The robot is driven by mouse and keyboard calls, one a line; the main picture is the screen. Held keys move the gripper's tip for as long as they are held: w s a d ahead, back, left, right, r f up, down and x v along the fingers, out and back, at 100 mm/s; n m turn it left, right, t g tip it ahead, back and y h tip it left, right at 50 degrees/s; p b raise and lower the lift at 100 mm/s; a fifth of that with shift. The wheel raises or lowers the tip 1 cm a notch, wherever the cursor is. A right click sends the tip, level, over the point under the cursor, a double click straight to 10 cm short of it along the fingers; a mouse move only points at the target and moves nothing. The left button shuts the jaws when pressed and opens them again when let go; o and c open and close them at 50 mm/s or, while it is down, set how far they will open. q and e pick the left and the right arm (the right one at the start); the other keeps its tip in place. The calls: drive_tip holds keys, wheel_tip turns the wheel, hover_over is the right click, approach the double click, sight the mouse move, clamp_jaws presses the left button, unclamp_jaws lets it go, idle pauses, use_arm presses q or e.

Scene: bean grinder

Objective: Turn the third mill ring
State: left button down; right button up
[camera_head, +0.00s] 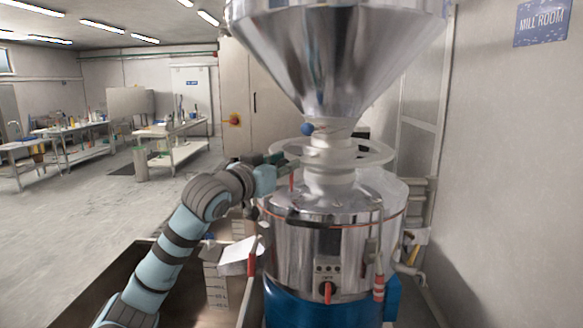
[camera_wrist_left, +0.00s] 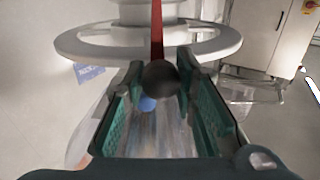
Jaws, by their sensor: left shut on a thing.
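The mill has a pale ring (camera_head: 375,158) around its neck, below the steel hopper (camera_head: 335,60) and above the steel body (camera_head: 330,240). The ring also shows in the left wrist view (camera_wrist_left: 222,45). My left gripper (camera_head: 284,162) is at the ring's left side. In the left wrist view, my left gripper (camera_wrist_left: 160,85) is shut on a black ball knob (camera_wrist_left: 160,77) with a red rod (camera_wrist_left: 156,30). The red rod also shows just below the gripper in the head view (camera_head: 291,182). The rod's far end is unclear. My right gripper is out of view.
A blue ball (camera_head: 307,129) sits at the neck above the ring. A red-handled switch (camera_head: 327,290) is on the lower body. A dark bin (camera_head: 190,285) stands at the left. A wall (camera_head: 510,180) is close on the right. Open floor (camera_head: 60,225) lies left.

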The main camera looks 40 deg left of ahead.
use_arm(q)
drive_tip(key=a, duration=0.2)
drive_tip(key=a+p, duration=0.1)
drive_tip(key=a, duration=0.1)
drive_tip(key=a+p, duration=0.1)
drive_tip(key=a, duration=0.2)
drive_tip(key=shift+w+r, duration=0.3)
drive_tip(key=shift+w, duration=0.1)
drive_tip(key=shift+w+a+f+p, duration=0.1)
drive_tip(key=shift+w+a+p, duration=0.05)
drive_tip(key=shift+a+p, duration=0.25)
drive_tip(key=shift+w+a+f+p, duration=0.15)
drive_tip(key=shift+a+p, duration=0.15)
drive_tip(key=shift+a, duration=0.15)
drive_tip(key=shift+r, duration=0.1)
drive_tip(key=c, duration=1.3)
unclamp_jaws()
wheel_tip(320, 180, up, 10)
drive_tip(key=shift+f, duration=0.1)
